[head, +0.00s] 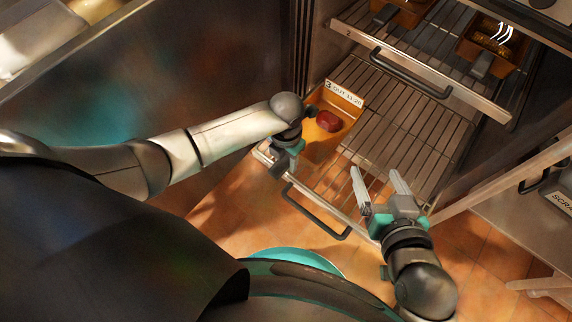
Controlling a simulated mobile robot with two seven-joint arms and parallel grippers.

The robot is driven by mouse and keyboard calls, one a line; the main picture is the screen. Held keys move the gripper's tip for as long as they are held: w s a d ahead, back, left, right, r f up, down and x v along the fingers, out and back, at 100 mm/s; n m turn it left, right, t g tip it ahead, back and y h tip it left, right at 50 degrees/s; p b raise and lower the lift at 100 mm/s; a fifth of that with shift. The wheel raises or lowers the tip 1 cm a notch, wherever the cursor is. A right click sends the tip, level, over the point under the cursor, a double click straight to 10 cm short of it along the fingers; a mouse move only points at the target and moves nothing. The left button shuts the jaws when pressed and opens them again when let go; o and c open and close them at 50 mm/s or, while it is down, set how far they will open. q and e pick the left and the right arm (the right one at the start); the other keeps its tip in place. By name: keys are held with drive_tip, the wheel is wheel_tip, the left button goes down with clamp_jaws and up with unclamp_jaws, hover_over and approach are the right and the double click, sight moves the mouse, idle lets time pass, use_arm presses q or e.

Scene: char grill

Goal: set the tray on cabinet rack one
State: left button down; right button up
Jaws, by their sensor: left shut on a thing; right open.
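An orange tray (343,107) with a dark red piece of food (328,121) in it is at the left side of the lower pulled-out wire rack (400,135). A white label reading "3 OUT 11:20" is along its far edge. My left gripper (290,150) is shut at the tray's near left side; its fingertips are mostly hidden. I cannot tell whether the tray rests on the rack or is just above it. My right gripper (376,176) is open and empty, its fingers over the rack's front right part. The lower rack's number is not readable.
An upper rack (430,60) marked 2 has a dark handle and holds orange trays (492,55) with dark handles, one steaming. The lower rack's handle (317,214) sticks out in front. A counter with a label starting "SCRA" (563,202) is at right. The lower rack's middle is bare.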

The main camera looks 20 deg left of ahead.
use_arm(q)
wheel_tip(320, 180, down, 2)
drive_tip(key=shift+b, duration=0.55)
drive_tip(key=shift+f+b, duration=0.35)
drive_tip(key=shift+f, duration=0.25)
use_arm(e)
drive_tip(key=shift+s+a+r+t+y, duration=0.15)
drive_tip(key=shift+a+r+t+y, duration=0.45)
drive_tip(key=shift+t, duration=0.25)
drive_tip(key=shift+s+a+r+t+y, duration=0.1)
drive_tip(key=shift+a+r+t+y, duration=0.25)
drive_tip(key=shift+a+t, duration=0.45)
drive_tip(key=shift+d, duration=0.1)
use_arm(q)
drive_tip(key=shift+c, duration=2)
unclamp_jaws()
drive_tip(key=shift+f, duration=0.1)
use_arm(e)
drive_tip(key=shift+t, duration=0.25)
